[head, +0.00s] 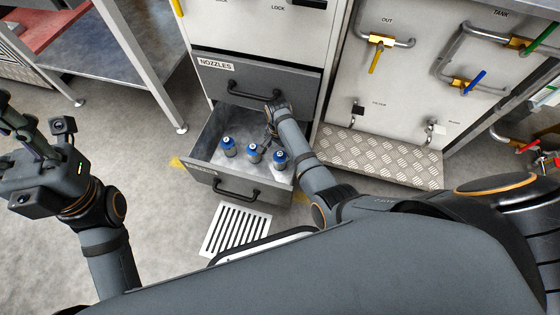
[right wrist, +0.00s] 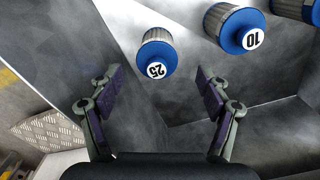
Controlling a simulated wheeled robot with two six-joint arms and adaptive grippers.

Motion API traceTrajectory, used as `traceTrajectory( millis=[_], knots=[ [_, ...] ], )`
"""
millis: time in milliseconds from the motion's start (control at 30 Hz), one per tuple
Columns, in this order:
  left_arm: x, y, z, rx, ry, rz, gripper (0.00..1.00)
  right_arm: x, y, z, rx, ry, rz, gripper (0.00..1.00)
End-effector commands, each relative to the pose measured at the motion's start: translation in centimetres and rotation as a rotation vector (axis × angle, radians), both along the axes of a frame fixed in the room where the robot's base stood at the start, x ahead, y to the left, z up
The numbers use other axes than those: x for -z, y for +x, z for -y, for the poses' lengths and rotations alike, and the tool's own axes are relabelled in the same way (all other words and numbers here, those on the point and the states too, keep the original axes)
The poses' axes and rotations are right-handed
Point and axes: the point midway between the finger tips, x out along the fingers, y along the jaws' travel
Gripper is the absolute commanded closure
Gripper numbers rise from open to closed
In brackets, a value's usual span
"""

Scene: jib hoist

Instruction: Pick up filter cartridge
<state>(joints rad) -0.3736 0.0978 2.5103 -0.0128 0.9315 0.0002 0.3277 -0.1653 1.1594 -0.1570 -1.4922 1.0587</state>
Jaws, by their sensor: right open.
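Three filter cartridges with blue caps and metal mesh bodies stand in an open drawer (head: 208,140): a left one (head: 228,147), a middle one (head: 254,153) and a right one (head: 280,160). My right gripper (head: 268,138) is over the drawer, just behind them. In the right wrist view its fingers (right wrist: 158,98) are spread and empty. The cartridge marked 25 (right wrist: 157,55) lies ahead of the gap between them, apart from both fingers. The cartridge marked 10 (right wrist: 238,30) is to its right. My left gripper (head: 22,130) is away at the far left; its jaw state is unclear.
A closed drawer labelled NOZZLES (head: 270,82) is just above the open one. A tread-plate step (head: 380,158) and a valve panel (head: 400,85) stand to the right. A steel table (head: 120,50) stands at the back left. A floor grate (head: 235,230) lies in front.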

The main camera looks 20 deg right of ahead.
Motion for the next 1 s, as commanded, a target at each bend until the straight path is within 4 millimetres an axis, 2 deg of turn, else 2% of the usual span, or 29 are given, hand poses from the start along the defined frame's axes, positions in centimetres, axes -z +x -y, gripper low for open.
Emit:
traceTrajectory(
  millis=[167,433,667,767,1000],
  knots=[
    [0.6,0.0,0.0,-0.002,0.000,0.001,0.60,0.7,0.0,0.1,0.000,-0.001,-0.001,0.23],
    [4.2,0.1,0.1,-0.025,0.002,0.002,0.60,5.2,-0.3,0.3,0.000,0.000,0.000,0.23],
    [4.0,0.1,0.1,-0.029,0.002,0.001,0.60,5.2,-0.3,0.3,0.000,0.001,0.001,0.23],
    [3.9,0.1,0.1,-0.029,0.002,0.002,0.60,5.2,-0.3,0.3,0.000,0.000,0.000,0.33],
    [3.9,0.1,0.1,-0.029,0.002,0.002,0.60,5.2,-0.3,0.3,0.000,0.000,0.000,0.66]
  ],
)
